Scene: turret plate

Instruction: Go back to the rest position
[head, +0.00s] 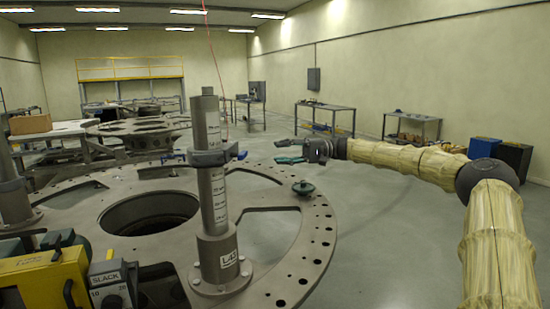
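My gripper (284,150) is above the far right part of the turret plate (300,268), at the end of my arm, which reaches in from the right in a yellowish cover. Its two greenish fingers point left and are spread apart, with nothing seen between them. A grey marked post (212,180) stands upright on the plate to the left of my gripper. A dark clamp with blue ends (212,158) sits around the post, apart from my fingers. A dark green knob (303,188) sits on the plate's edge below my gripper.
A yellow box (45,282) and a grey "SLACK" dial unit (113,285) are at the front left. The plate has a large round opening (148,213). A red cable (212,50) hangs behind the post. Workbenches (325,106) stand along the far wall. Floor right of the plate is clear.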

